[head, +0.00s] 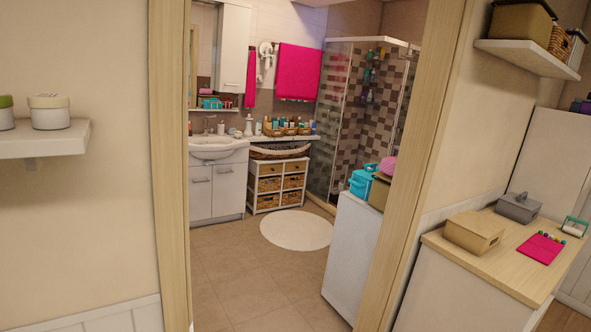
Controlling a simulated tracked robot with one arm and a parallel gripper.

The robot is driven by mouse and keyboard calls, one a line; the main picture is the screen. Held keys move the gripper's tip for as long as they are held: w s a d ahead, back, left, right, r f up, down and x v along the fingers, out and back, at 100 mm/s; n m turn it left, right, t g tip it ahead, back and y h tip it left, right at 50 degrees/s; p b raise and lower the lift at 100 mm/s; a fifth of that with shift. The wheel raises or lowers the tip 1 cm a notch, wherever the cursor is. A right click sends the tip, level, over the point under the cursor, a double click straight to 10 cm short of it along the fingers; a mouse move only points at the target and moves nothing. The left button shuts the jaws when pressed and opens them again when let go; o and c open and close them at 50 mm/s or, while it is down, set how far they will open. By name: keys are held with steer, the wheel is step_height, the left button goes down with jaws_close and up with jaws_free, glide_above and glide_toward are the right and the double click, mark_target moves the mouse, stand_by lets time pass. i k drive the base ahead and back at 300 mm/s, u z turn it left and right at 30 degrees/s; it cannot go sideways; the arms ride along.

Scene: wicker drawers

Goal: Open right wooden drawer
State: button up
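A small white drawer unit (250,190) stands against the bathroom's back wall, seen through a doorway and far from me. Its top row has two pale wooden-looking fronts, small in the picture. The right wooden drawer (294,167) looks shut. The left one (270,169) is beside it and also looks shut. Brown wicker drawers (292,183) fill the rows below. A wicker basket (279,150) sits above the unit. My gripper is not in view.
The doorway has wooden jambs, left (172,170) and right (408,170). The tiled floor (235,275) between is clear up to a round white rug (296,230). A white cabinet (352,255) narrows the right side. A sink cabinet (217,190) stands left of the drawers.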

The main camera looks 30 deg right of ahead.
mark_target(297, 165)
steer(key=z, duration=0.35)
steer(key=k, duration=0.3)
steer(key=z, duration=0.75)
steer(key=k, duration=0.9)
steer(key=z, duration=0.45)
steer(key=i, duration=1.95)
steer(key=u, duration=0.85)
steer(key=i, duration=1.4)
steer(key=u, duration=0.3)
steer(key=i, duration=4)
steer(key=z, duration=0.25)
